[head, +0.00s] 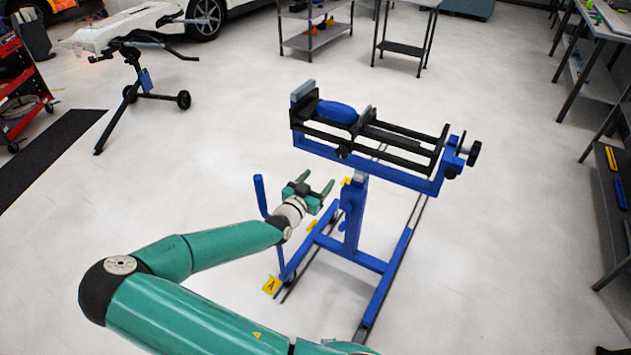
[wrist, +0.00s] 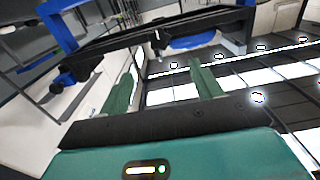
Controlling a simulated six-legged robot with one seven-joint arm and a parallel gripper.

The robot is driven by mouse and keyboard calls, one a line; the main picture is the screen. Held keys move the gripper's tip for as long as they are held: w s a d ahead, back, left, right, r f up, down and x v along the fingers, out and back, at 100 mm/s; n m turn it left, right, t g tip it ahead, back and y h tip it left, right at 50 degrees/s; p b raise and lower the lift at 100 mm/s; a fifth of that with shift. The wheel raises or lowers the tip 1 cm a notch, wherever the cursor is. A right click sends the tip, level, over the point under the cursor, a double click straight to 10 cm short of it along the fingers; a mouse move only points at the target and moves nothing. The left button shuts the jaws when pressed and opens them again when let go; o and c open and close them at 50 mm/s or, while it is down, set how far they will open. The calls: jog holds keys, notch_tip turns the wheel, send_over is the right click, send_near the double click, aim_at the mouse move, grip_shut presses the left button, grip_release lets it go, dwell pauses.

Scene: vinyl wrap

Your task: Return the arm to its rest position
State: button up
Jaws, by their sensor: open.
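My green arm reaches in from the bottom of the head view. My gripper (head: 318,184) is open, with nothing between its fingers. It is in front of and to the left of the blue stand's post (head: 354,215), below the level of the clamp on top. In the wrist view my gripper (wrist: 163,80) shows its two green fingers spread apart. The underside of the clamp frame (wrist: 160,38) shows above and beyond them.
The blue stand carries a black clamp (head: 405,150) holding a blue oval object (head: 337,111). A wheeled stand (head: 135,90) is at upper left, a red cart (head: 20,90) at the left edge. Shelving lines the right. Floor between is clear.

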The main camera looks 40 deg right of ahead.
dwell(0.6)
jog(key=s+a+m+g+y, duration=0.3)
jog(key=s+a+m, duration=0.1)
jog(key=m, duration=1)
jog(key=s+a+m+g+y, duration=0.3)
jog(key=s+a+m+g, duration=0.15)
jog(key=m, duration=0.95)
jog(key=s+a+r+m+t+y, duration=0.2)
jog(key=s+a+r+m+y, duration=0.1)
jog(key=a+r+m, duration=0.4)
jog(key=s+a+r+m+t+y, duration=0.3)
jog(key=s+a+r+m+y, duration=0.1)
jog(key=a+r+m, duration=0.4)
jog(key=s+a+r+m+t+y, duration=0.2)
jog(key=s+a+r+m+y, duration=0.2)
jog(key=a+r+m, duration=0.4)
jog(key=a+m, duration=0.3)
jog(key=m, duration=0.3)
jog(key=shift+s, duration=0.3)
jog(key=shift+a+r+t, duration=0.1)
jog(key=shift+t, duration=0.15)
jog(key=c, duration=0.6)
jog(key=shift+c, duration=0.2)
